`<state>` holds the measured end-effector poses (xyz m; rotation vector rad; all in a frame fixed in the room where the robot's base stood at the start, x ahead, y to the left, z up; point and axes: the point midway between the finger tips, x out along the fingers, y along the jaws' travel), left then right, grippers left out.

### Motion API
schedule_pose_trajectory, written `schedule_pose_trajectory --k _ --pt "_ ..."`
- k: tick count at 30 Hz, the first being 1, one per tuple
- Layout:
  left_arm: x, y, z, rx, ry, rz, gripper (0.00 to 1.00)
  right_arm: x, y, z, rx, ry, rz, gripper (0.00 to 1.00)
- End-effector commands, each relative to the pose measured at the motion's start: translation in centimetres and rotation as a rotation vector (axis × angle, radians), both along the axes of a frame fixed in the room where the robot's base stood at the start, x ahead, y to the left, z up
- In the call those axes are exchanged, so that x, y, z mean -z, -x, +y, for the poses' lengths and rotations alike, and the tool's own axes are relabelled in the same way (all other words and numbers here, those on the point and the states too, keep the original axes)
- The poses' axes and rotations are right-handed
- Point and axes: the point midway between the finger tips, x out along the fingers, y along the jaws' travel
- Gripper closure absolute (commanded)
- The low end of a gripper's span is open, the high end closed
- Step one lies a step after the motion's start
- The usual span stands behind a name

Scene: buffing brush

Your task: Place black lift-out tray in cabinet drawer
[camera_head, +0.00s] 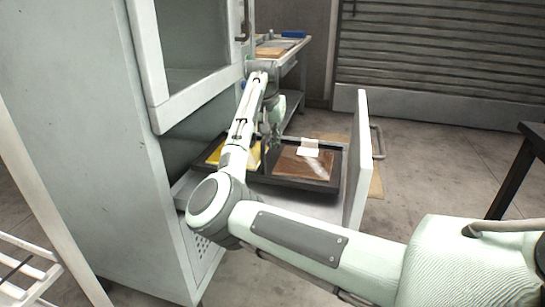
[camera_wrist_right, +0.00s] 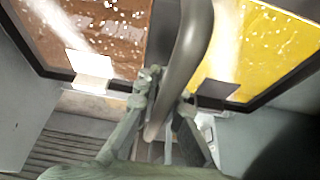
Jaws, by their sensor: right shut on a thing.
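The black lift-out tray (camera_head: 291,181) is in or just over the pulled-out cabinet drawer (camera_head: 308,207). I cannot tell whether it rests on the drawer floor. It has a yellow section at left and a brown section at right. My right gripper (camera_head: 270,148) is over the tray's middle, partly hidden by my own forearm. In the right wrist view, my right gripper (camera_wrist_right: 165,110) is shut on the tray's thick grey handle (camera_wrist_right: 187,55), between the brown and yellow sections. My left gripper is not in view.
The tall pale cabinet (camera_head: 85,130) stands at left. The drawer's front panel (camera_head: 357,160) stands upright to the right of the tray. A workbench (camera_head: 285,52) is behind, a dark table (camera_head: 530,145) at far right. Open floor lies to the right of the drawer.

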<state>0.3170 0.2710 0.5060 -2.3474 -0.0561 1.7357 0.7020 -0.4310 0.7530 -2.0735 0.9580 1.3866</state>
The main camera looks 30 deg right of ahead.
Motion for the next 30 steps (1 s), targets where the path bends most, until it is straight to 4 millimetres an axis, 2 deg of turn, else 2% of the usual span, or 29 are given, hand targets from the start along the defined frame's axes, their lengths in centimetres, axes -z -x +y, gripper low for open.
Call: schedule_pose_trajectory --k 6,9,21,22,26,30 --pt "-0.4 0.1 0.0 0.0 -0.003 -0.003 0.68 3.3 0.0 0.0 -0.001 0.0 0.0 1.0" --pt "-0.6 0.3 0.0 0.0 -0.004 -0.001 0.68 4.2 0.0 0.0 0.0 0.002 -0.003 1.0" --pt "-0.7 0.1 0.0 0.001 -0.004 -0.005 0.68 4.5 0.0 0.0 0.0 0.002 -0.002 1.0" --pt "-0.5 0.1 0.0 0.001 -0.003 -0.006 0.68 4.7 0.0 0.0 -0.001 0.001 0.001 0.9" --pt "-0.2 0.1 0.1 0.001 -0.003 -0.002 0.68 4.7 0.0 0.0 -0.001 0.0 0.0 0.74" --pt "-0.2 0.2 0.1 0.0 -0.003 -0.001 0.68 4.7 0.0 0.0 -0.001 0.0 0.0 0.72"
